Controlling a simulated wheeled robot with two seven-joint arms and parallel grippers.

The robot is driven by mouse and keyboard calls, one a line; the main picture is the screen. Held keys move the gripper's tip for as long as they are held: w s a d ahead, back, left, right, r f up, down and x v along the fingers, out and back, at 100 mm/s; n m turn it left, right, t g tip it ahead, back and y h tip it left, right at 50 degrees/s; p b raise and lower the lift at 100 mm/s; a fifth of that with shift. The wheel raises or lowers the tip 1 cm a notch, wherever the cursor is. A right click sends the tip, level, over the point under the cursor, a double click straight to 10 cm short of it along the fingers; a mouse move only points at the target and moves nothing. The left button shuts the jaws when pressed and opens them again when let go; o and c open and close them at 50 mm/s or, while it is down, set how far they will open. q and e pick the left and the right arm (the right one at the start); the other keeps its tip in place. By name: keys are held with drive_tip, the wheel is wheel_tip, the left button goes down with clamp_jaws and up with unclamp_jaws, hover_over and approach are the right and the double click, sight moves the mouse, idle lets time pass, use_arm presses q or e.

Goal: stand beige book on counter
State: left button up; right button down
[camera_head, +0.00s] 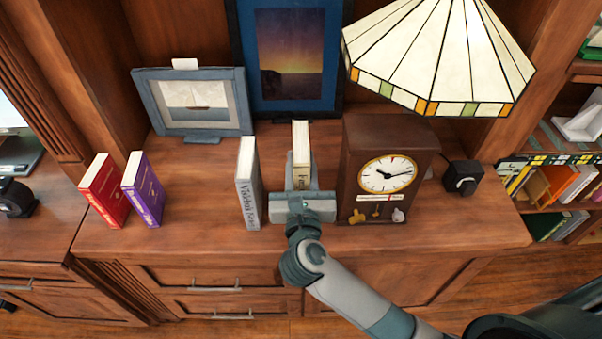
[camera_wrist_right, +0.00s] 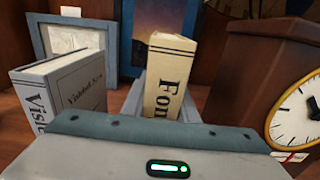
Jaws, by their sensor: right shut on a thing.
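The beige book (camera_head: 301,148) is upright over the wooden counter (camera_head: 195,205), between a grey book and a clock. My right gripper (camera_head: 301,178) reaches in from the front and is shut on it. In the right wrist view the beige book (camera_wrist_right: 171,72) has its spine toward the camera, just beyond the gripper body (camera_wrist_right: 165,145). The gripper hides its lower end, so I cannot tell whether it touches the counter. My left gripper is in neither view.
The grey book (camera_head: 248,185) stands close on the left, and the brown clock (camera_head: 360,150) close on the right. Red (camera_head: 104,188) and purple (camera_head: 144,190) books stand farther left. Picture frames (camera_head: 195,128) and a lamp (camera_head: 440,55) are behind. Counter is free between the purple and grey books.

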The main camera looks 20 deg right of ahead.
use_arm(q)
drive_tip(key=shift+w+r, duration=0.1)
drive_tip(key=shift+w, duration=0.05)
use_arm(e)
wheel_tip(320, 180, down, 3)
drive_tip(key=shift+f, duration=0.45)
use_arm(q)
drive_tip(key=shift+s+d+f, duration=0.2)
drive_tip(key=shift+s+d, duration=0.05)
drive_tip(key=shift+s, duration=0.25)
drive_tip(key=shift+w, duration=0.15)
use_arm(e)
drive_tip(key=shift+f, duration=0.1)
drive_tip(key=c, duration=1.4)
unclamp_jaws()
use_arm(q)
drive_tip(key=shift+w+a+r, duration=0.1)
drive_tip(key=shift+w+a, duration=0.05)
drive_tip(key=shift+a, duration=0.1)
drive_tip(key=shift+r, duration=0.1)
